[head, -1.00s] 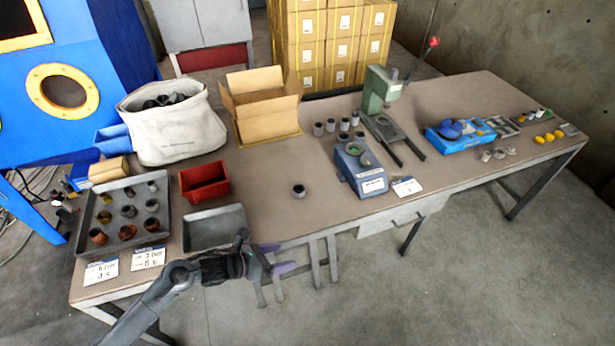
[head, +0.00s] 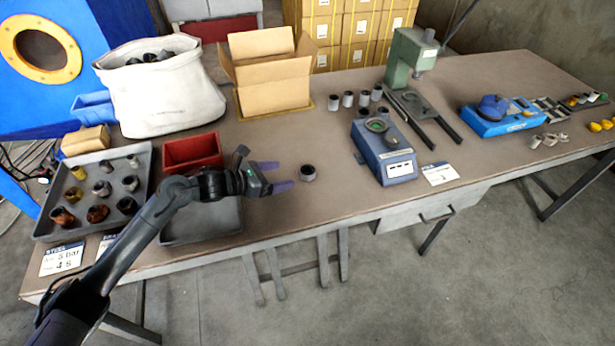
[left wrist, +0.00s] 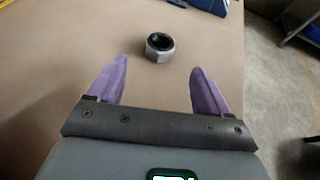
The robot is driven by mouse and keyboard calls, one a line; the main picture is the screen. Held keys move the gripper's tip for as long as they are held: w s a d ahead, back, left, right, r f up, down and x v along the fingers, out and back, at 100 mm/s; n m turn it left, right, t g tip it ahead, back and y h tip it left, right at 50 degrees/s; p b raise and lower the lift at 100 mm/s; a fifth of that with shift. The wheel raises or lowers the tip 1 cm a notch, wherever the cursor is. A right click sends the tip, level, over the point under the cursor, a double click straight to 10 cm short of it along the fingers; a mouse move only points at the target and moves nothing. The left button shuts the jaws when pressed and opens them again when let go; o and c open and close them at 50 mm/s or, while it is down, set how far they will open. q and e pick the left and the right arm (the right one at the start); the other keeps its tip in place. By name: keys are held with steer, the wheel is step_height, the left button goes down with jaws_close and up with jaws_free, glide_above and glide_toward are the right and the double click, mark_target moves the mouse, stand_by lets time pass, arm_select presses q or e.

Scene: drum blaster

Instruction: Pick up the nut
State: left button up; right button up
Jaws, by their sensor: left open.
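The nut (head: 307,173) is a small dark grey ring standing alone on the brown table top, left of the blue scale. In the left wrist view the nut (left wrist: 159,47) shows a grey faceted side and a dark hole. My left gripper (head: 287,176) is open and empty, just left of the nut in the head view. In the left wrist view its two purple fingers (left wrist: 154,82) point toward the nut, which lies beyond the tips and roughly between their lines. The fingers do not touch it. My right gripper is not in view.
A blue scale (head: 384,152) stands right of the nut, with several grey cylinders (head: 362,98) behind it. A red bin (head: 192,151) and a grey tray (head: 205,222) lie to the left, near my left arm. The table around the nut is clear.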

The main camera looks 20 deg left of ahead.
mark_target(312, 169)
arm_select(q)
steer(key=x, duration=0.4)
steer(key=shift+d+f+b, duration=0.1)
steer(key=shift+d+b, duration=0.1)
steer(key=shift+b, duration=0.2)
steer(key=shift+b+x, duration=1.05)
steer(key=shift+x, duration=1.75)
steer(key=shift+a, duration=0.1)
steer(key=shift+c, duration=0.7)
steer(key=c, duration=1.1)
steer(key=shift+o, duration=0.2)
